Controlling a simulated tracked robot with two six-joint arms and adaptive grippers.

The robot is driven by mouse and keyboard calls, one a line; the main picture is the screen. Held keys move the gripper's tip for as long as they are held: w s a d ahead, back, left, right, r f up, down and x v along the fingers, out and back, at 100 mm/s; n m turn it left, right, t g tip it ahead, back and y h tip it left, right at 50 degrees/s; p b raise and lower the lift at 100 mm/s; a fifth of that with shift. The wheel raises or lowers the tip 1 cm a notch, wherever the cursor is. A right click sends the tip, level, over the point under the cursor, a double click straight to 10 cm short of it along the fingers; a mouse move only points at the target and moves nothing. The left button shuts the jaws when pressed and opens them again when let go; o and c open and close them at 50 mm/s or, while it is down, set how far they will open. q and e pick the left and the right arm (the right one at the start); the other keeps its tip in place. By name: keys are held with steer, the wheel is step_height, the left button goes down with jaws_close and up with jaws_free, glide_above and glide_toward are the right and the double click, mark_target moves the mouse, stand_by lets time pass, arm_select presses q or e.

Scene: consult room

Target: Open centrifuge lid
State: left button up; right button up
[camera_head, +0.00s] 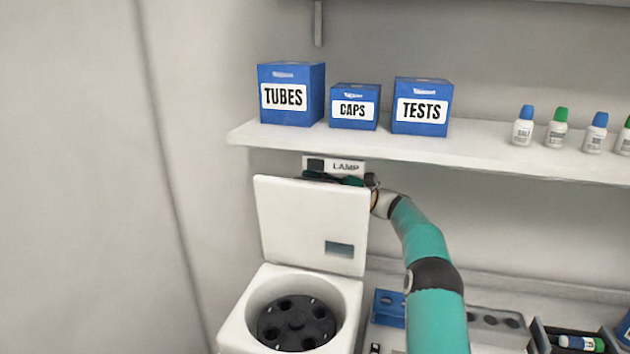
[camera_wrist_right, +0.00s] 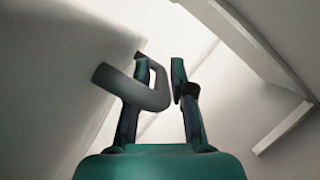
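The white centrifuge (camera_head: 232,325) stands at the lower middle of the head view, its round bowl and black rotor (camera_head: 296,324) exposed. Its white lid (camera_head: 300,220) stands raised, nearly upright, at the back. My right gripper (camera_head: 338,179) is at the lid's top edge, partly hidden behind it. In the right wrist view, the lid (camera_wrist_right: 50,75) fills the left side and a grey bent handle (camera_wrist_right: 122,86) sticks out from it. The right gripper's fingers (camera_wrist_right: 165,78) stand apart, the handle's bend between them, with a gap to the right finger. My left gripper is out of view.
A shelf (camera_head: 480,150) above the lid carries blue TUBES (camera_head: 290,75), CAPS (camera_head: 354,92) and TESTS (camera_head: 422,92) boxes and several small bottles. A LAMP label (camera_head: 346,167) is just below it. A blue rack (camera_head: 388,308) and a dark tray (camera_head: 570,335) stand right of the centrifuge.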

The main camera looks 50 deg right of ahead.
steer(key=shift+s, duration=0.1)
steer(key=v, duration=1.2)
steer(key=shift+f, duration=0.1)
